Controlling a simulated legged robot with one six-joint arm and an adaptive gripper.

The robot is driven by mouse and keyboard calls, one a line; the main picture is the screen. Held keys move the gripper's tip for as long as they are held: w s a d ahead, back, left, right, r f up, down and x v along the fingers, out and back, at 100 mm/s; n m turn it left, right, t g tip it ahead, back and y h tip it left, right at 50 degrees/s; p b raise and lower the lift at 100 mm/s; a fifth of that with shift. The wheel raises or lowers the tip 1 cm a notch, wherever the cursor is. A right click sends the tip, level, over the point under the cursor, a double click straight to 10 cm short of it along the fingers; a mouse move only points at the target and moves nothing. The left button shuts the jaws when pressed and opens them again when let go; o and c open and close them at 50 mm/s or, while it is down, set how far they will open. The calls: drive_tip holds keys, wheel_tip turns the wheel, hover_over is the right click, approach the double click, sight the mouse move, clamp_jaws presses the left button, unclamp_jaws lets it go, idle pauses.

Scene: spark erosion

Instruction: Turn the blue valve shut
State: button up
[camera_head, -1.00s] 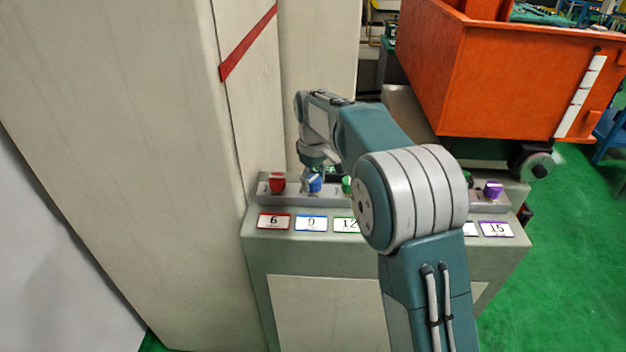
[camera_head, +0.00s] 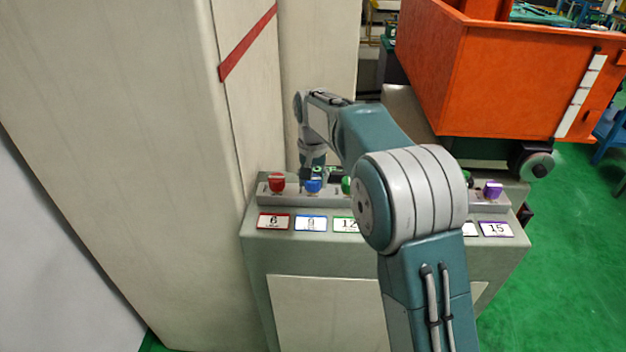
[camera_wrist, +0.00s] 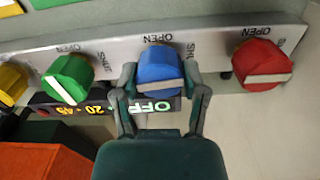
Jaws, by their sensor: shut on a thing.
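The blue valve (camera_wrist: 158,62) is a round knob with a pale bar across its face, in the middle of the wrist view. The bar lies nearly level there. The printed word OPEN is above the knob and a partly hidden SHUT is to its right. My gripper (camera_wrist: 162,82) has one finger on each side of the knob and is shut on it. In the head view the blue valve (camera_head: 313,187) is second from the left, and my gripper (camera_head: 313,172) comes down on it from behind.
A red valve (camera_head: 277,183) stands close on one side and a green valve (camera_wrist: 70,76) on the other. A purple valve (camera_head: 493,189) is at the far right. A lit display (camera_wrist: 150,106) reads OFF. A tall pale cabinet (camera_head: 150,150) and an orange bin (camera_head: 500,80) flank the panel.

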drive_tip(key=shift+s+f+m, duration=0.1)
drive_tip(key=shift+f+m, duration=0.15)
drive_tip(key=shift+m, duration=0.35)
drive_tip(key=o, duration=1.2)
drive_tip(key=shift+a, duration=0.1)
drive_tip(key=shift+c, duration=0.2)
drive_tip(key=shift+r, duration=0.1)
drive_tip(key=shift+r, duration=0.1)
wheel_tip(320, 180, up, 12)
